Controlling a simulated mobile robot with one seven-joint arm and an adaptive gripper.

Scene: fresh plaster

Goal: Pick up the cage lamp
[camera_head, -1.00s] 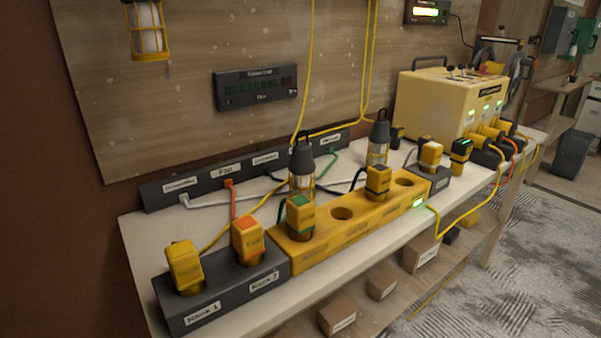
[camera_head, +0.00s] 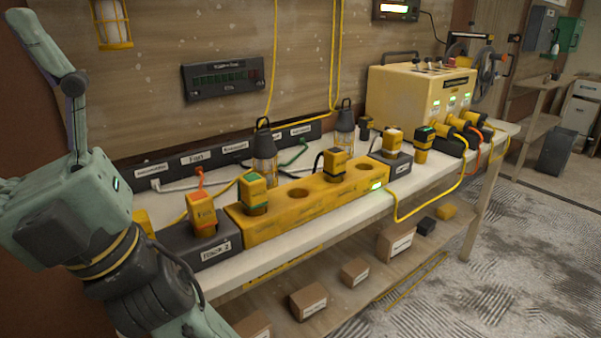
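Several lamps with cages are in view, and I cannot tell which one the task means. One yellow cage lamp (camera_head: 112,24) hangs on the wall board at top left. Two lantern-like cage lamps with dark tops and handles stand upright on the bench behind the yellow block: a nearer one (camera_head: 264,152) and a farther one (camera_head: 345,124). My gripper (camera_head: 45,45) is at the left, in front of the bench and apart from all the lamps. One finger points up; the other is not visible, so its opening cannot be judged. No held object shows.
The white bench (camera_head: 330,222) carries a yellow socket block (camera_head: 292,208), plug-in units, a dark socket strip (camera_head: 215,155) and a cream control box (camera_head: 415,98). Yellow cables hang from the wall. Cardboard boxes (camera_head: 308,300) sit on the lower shelf. The floor at right is open.

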